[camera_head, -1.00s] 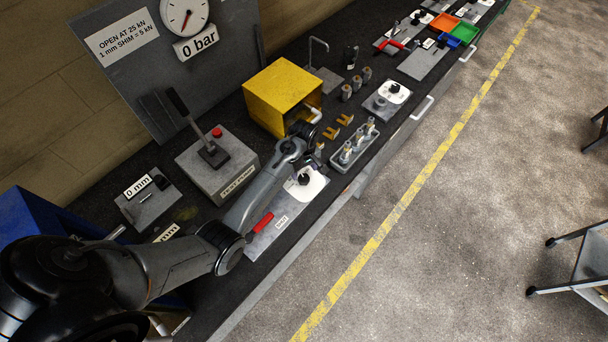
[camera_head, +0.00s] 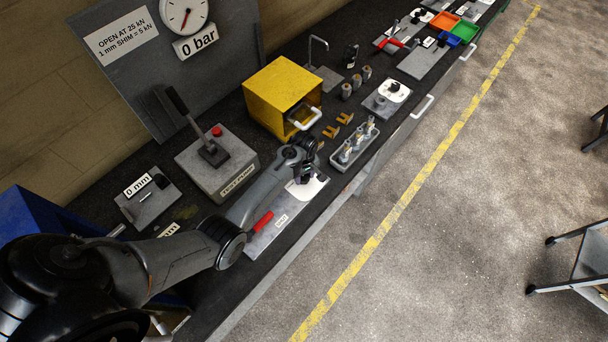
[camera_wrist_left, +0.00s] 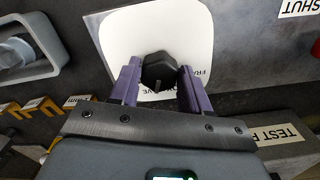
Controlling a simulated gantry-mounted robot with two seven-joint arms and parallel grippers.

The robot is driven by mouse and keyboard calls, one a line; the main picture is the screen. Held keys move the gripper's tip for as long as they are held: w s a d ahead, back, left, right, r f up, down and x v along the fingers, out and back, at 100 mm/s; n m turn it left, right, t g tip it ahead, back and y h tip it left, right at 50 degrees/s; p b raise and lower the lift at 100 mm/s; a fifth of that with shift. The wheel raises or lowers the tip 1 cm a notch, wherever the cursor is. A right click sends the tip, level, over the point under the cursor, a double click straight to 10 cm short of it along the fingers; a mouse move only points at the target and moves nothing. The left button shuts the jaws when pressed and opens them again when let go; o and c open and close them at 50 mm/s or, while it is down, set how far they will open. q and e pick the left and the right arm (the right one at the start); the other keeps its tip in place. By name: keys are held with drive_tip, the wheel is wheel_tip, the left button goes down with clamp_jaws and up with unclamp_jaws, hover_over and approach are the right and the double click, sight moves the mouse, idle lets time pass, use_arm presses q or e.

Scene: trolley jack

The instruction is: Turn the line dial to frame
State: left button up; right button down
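The line dial (camera_wrist_left: 158,70) is a black knob on a white rounded plate (camera_wrist_left: 180,25), with partly covered lettering starting "FRA" at its right. My left gripper (camera_wrist_left: 159,75) is open in the left wrist view, with its two purple fingers on either side of the knob. A narrow gap seems to show beside the knob; I cannot tell if either finger touches it. In the head view my left gripper (camera_head: 303,172) is over the white plate (camera_head: 316,188) and hides the knob. My right gripper is in neither view.
A red-handled lever (camera_head: 262,222) lies left of the dial on the same grey panel. The grey test pump block (camera_head: 218,165), yellow box (camera_head: 283,92), brass clips (camera_head: 331,131) and a grey tray of fittings (camera_head: 355,148) stand nearby. The bench's front edge is close.

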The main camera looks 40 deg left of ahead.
use_arm(q)
drive_tip(key=c, duration=0.5)
drive_tip(key=shift+c, duration=0.2)
